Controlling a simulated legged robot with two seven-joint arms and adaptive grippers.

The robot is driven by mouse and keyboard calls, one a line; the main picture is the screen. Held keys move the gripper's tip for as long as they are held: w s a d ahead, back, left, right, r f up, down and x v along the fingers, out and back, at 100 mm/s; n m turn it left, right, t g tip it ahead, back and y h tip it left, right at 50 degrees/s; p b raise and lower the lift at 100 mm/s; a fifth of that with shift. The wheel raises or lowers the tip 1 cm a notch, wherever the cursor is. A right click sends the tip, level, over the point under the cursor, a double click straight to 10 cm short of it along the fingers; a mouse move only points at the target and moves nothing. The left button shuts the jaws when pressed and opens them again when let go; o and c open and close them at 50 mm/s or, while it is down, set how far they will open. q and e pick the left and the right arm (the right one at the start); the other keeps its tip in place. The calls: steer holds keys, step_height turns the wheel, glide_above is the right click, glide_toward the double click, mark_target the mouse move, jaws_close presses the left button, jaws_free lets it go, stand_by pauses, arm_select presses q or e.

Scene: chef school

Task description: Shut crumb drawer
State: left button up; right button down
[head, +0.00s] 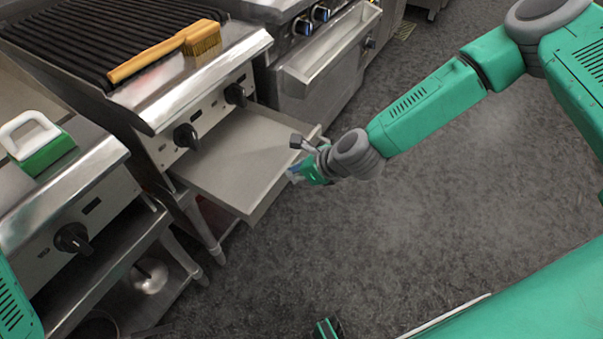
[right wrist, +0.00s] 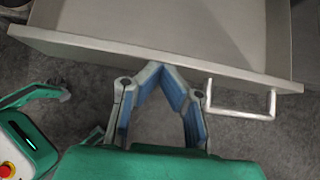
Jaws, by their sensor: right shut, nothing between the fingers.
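The crumb drawer (head: 238,150) is a shallow grey metal tray pulled far out below the grill's knobs. Its front panel and bar handle (right wrist: 240,112) show in the right wrist view, the handle to the right of my gripper. My right gripper (head: 296,174) is at the drawer's front edge in the head view. In the right wrist view its blue-padded fingertips (right wrist: 160,68) meet, with nothing between them, at the front panel (right wrist: 150,52). I cannot tell whether they touch it. My left gripper is not in view; only a bit of green arm shows at lower left.
The grill (head: 120,50) carries a wooden-handled brush (head: 170,50). A griddle with a white-handled green scraper (head: 38,142) stands at left, with a lower shelf (head: 110,270) beneath. Another stove (head: 320,50) stands behind the drawer. The floor (head: 430,210) at right is open.

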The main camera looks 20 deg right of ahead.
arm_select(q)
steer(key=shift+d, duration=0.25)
arm_select(e)
steer(key=shift+w+d, duration=0.1)
steer(key=shift+d, duration=0.1)
